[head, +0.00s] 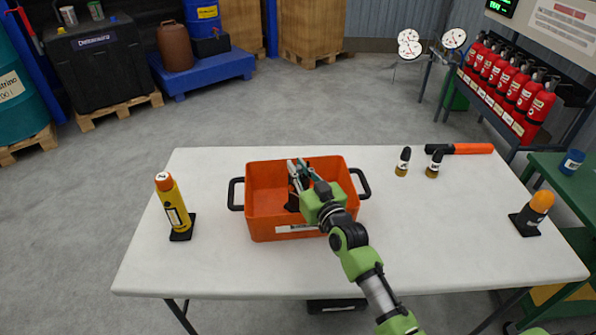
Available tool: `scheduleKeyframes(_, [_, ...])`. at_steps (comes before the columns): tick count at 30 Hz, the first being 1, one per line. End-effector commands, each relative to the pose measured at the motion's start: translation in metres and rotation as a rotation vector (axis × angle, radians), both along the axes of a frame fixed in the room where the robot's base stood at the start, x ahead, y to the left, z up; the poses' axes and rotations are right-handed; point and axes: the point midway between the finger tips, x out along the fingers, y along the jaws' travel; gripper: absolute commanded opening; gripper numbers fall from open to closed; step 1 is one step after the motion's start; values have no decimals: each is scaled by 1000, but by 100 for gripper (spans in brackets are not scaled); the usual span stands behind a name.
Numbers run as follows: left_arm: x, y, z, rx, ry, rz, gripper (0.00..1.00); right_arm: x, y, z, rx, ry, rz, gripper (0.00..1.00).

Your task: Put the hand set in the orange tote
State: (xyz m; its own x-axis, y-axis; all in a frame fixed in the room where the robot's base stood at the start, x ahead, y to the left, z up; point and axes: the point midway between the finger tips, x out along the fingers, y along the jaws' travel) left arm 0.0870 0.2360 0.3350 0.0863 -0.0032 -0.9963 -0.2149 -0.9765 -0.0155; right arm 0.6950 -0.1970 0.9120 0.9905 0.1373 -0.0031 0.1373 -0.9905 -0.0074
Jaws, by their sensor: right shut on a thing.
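The orange tote (262,222) stands in the middle of the white table, with black handles on its left and right sides. My right gripper (299,178) reaches in over the tote from the lower right. It is shut on a dark thing (292,203), apparently the hand set, inside the tote's outline. The gripper hides most of it, and I cannot tell whether it touches the tote floor. My left gripper is not in view.
A yellow cylinder (173,207) on a black base stands left of the tote. Two small dark-topped bottles (403,161) (435,164) and an orange-and-black tool (470,149) are at the back right. An orange-topped item (535,211) stands at the right. The table (450,240) is clear between them.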

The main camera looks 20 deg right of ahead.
Motion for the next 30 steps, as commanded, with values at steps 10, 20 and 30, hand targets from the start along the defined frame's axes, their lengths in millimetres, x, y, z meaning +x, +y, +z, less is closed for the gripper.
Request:
scheduleKeyframes(10, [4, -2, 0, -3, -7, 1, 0, 0, 0, -5, 0, -7, -1, 0])
scheduleKeyframes(20, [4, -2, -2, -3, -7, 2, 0, 0, 0, -9, -1, -2, -1, 29])
scheduleKeyframes(30, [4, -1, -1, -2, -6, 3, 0, -10, -2, -8, -1, -2, -1, 29])
